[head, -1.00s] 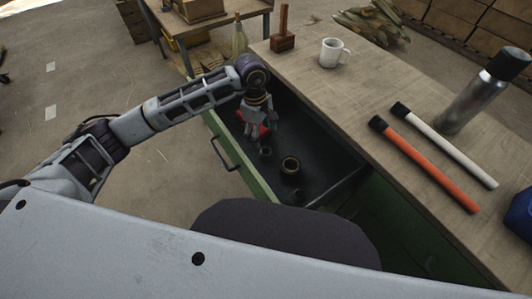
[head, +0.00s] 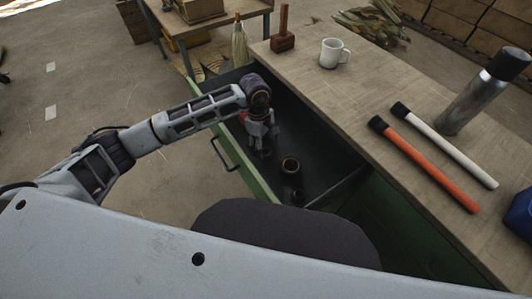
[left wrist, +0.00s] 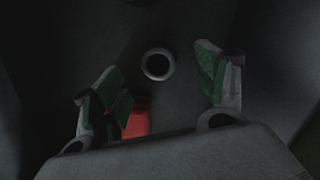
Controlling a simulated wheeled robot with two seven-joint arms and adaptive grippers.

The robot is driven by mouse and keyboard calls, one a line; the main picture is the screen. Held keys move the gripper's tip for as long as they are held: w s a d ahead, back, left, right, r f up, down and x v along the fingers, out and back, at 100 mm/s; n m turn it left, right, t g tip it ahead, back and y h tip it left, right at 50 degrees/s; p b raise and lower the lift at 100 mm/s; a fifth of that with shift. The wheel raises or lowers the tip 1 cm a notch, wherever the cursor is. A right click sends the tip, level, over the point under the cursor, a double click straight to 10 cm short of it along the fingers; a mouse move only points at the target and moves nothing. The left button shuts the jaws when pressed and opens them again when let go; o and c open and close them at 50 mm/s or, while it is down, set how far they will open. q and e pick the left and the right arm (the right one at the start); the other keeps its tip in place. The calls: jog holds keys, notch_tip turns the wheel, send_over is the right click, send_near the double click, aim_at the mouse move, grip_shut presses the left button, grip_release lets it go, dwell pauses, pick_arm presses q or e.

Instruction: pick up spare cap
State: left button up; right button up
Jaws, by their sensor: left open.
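My left gripper (head: 262,150) is down inside the open drawer, open and empty. In the left wrist view its two fingers (left wrist: 163,95) stand apart on either side of a small round grey cap (left wrist: 146,65), which lies on the drawer floor ahead of the fingertips. It looks like the spare cap; I see a pale rim around a dark centre. In the head view the gripper mostly hides it. A wider dark cylinder with a brass-coloured rim (head: 291,172) stands just right of the gripper. My right gripper is in neither view.
A red object (left wrist: 138,120) lies in the drawer near the left finger. A small dark piece (head: 298,197) is nearer me. The green drawer front (head: 258,184) and the worktop (head: 345,105) border the space. A mug (head: 332,53) stands on the worktop.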

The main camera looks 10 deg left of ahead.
aim_at(266, 151)
pick_arm(q)
jog(key=shift+d+f, duration=0.2)
jog(key=shift+f, duration=0.9)
jog(key=shift+d+f, duration=0.2)
jog(key=shift+f, duration=0.85)
jog(key=c, duration=0.9)
